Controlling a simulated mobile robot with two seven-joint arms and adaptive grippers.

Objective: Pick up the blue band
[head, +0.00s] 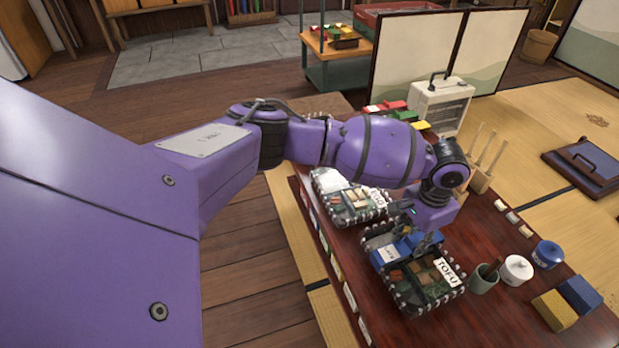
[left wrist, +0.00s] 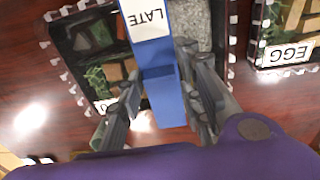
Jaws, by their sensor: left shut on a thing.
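The blue band (head: 408,248) is a blue strip with a white label reading LATE, which shows in the left wrist view (left wrist: 165,60). It lies across the lunch box labelled TOFU (head: 410,303); I cannot tell whether it touches the box or is slightly raised. My left gripper (head: 422,240) reaches down over the box. In the left wrist view its fingers (left wrist: 160,95) stand on both sides of the band, shut on it. The arm and fingers hide part of the band and box. My right gripper is not in view.
A second lunch box (head: 355,207) stands behind on the dark table (head: 500,262). A green cup (head: 484,280), a white lidded pot (head: 516,270), a blue pot (head: 547,254) and yellow and blue blocks (head: 555,310) stand to the right. A white heater-like case (head: 440,105) is behind.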

